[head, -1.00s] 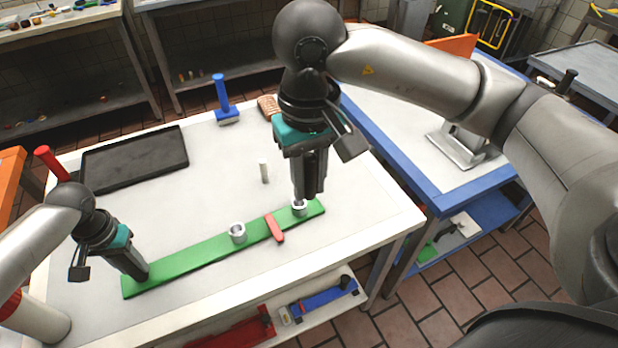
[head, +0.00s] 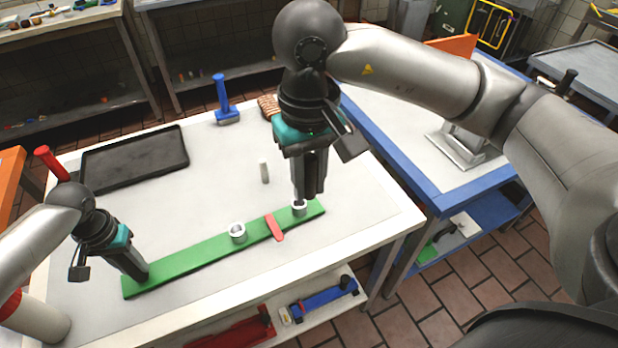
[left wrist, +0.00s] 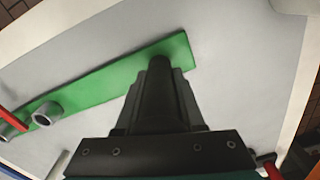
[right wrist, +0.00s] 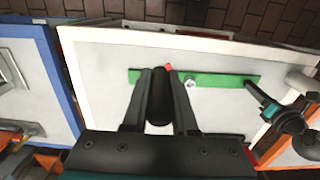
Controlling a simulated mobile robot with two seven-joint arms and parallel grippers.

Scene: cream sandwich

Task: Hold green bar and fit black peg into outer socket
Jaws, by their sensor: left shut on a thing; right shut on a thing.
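The long green bar (head: 190,261) lies flat along the front of the white table, also in the left wrist view (left wrist: 95,88) and right wrist view (right wrist: 225,79). Its outer socket (head: 299,210) is a grey ring near the right end; an inner socket (head: 237,234) stands mid-bar. My left gripper (head: 141,275) is shut at the bar's left end, around a dark upright part (left wrist: 160,66). My right gripper (head: 307,196) points down at the outer socket, shut on the black peg (right wrist: 158,100). The fingers hide much of the peg and I cannot tell how deep its tip sits.
A red strip (head: 275,228) crosses the bar between the sockets. A small pale cylinder (head: 264,172) stands behind the bar. A black tray (head: 135,160), a blue-handled tool (head: 224,102) and a brown item (head: 268,107) are further back.

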